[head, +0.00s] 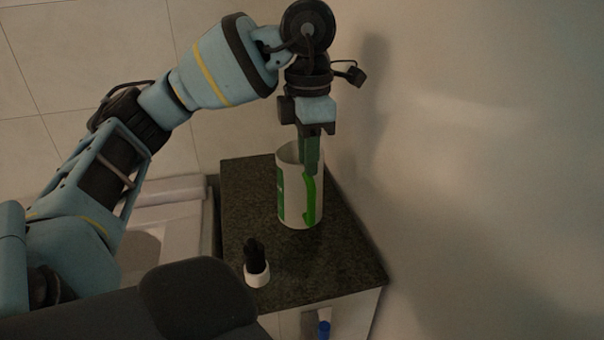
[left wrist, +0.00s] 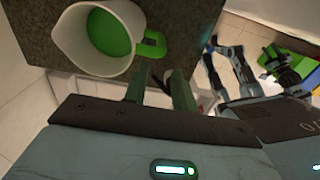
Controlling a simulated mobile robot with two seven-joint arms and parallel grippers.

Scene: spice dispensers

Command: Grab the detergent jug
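The detergent jug (head: 292,205) is a white, open-topped container with a green label and green handle. It stands upright near the back of the dark countertop (head: 335,262). My left gripper (head: 310,170) comes down from above at the jug's right rim, by the handle. In the left wrist view the jug (left wrist: 70,45) shows a green inside, with its green handle (left wrist: 151,46) just beyond the fingertips. The left fingers (left wrist: 158,78) are apart, with no part of the jug visibly held between them. I cannot make out my right gripper.
A small white container with a black top (head: 256,264) stands at the countertop's front left. A pale wall (head: 470,150) closes off the right side. A blue item (head: 324,329) shows below the counter's front. A white fixture (head: 180,230) is at the left.

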